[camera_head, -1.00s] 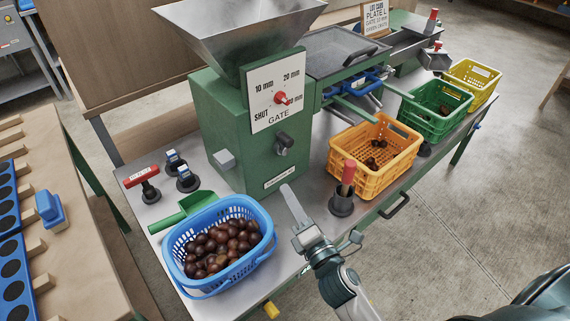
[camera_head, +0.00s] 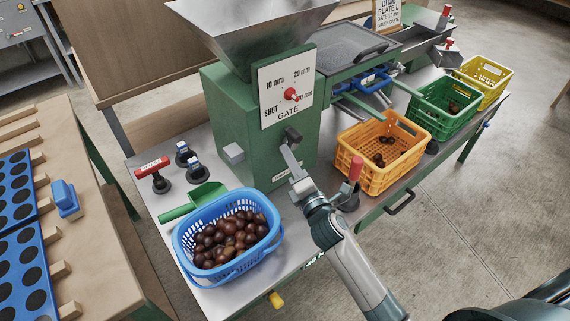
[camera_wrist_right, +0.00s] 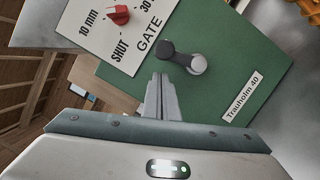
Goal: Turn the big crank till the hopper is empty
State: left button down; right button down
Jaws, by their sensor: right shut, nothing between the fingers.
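The steel hopper (camera_head: 252,32) sits on a green machine (camera_head: 228,130); its upper inside wall is bare and its bottom is out of sight. A short dark crank (camera_head: 292,134) is on the machine's front, below the gate plate (camera_head: 287,90). In the right wrist view the crank (camera_wrist_right: 168,50) ends in a pale round knob. The gate's red pointer (camera_head: 291,94) shows in the head view. My right gripper (camera_head: 287,152) is shut and empty, its fingertips just below the crank; I cannot tell whether they touch it. My left gripper is out of view.
A blue basket (camera_head: 190,253) full of chestnuts stands at the front left by a green scoop (camera_head: 205,195). An orange crate (camera_head: 372,180), a green crate and a yellow crate line the right. A red-handled post (camera_head: 354,170) stands close to my right arm.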

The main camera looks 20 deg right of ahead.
jog(key=shift+w+d+r, duration=0.2)
jog(key=shift+d+r, duration=0.1)
jog(key=shift+d, duration=0.35)
